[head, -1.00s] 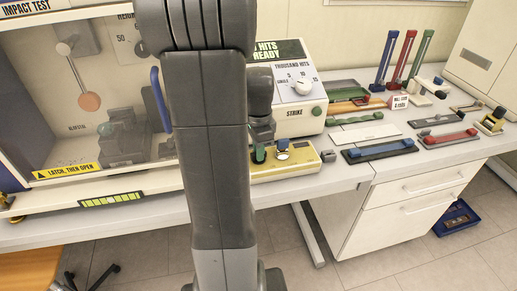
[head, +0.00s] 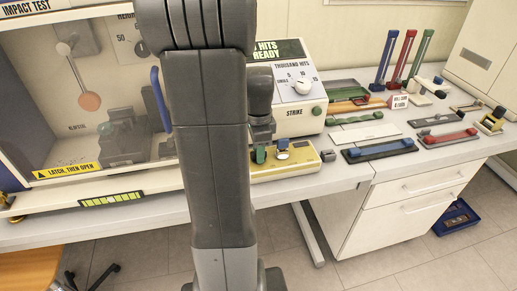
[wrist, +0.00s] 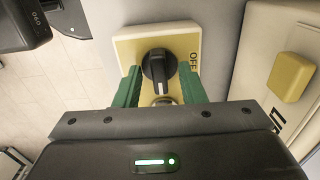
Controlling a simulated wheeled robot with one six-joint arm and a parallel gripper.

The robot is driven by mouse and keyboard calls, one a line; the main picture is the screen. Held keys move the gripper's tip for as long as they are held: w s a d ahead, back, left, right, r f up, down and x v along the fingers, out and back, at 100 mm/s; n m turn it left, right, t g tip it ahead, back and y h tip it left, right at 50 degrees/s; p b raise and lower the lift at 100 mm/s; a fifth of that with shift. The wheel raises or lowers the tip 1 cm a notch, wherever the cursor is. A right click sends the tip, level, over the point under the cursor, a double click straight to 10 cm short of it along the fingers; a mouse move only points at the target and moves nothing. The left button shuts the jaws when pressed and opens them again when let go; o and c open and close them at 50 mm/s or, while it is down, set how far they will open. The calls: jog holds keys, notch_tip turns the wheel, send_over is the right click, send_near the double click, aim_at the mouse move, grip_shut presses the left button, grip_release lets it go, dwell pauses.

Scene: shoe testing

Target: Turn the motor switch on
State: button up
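The motor switch is a black rotary knob (wrist: 158,66) with a white pointer line, on a cream and yellow plate (wrist: 130,46). The lettering "OFF" shows on the plate right of the knob. The pointer line points toward the bottom of the wrist view. My gripper (wrist: 160,76) has green fingers, one on each side of the knob, with narrow gaps visible between them and the knob. In the head view my gripper (head: 262,140) is low over a yellow box (head: 312,164) and my arm hides part of it.
A white counter machine (head: 290,124) stands close behind the yellow box. A glass-fronted impact test cabinet (head: 60,170) is at left. Trays and colored strips (head: 380,149) lie on the right of the bench. A yellow square button (wrist: 291,76) is at right in the wrist view.

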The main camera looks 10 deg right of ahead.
notch_tip(320, 180, up, 14)
dwell(0.6)
jog(key=shift+f, duration=0.25)
notch_tip(320, 180, down, 14)
jog(key=shift+r, duration=0.2)
dwell(0.4)
jog(key=shift+r, duration=0.1)
jog(key=shift+f, duration=0.3)
jog(key=n, duration=0.4)
jog(key=shift+r, duration=0.15)
jog(key=n, duration=0.5)
jog(key=shift+b, duration=0.4)
dwell(1.0)
dwell(0.5)
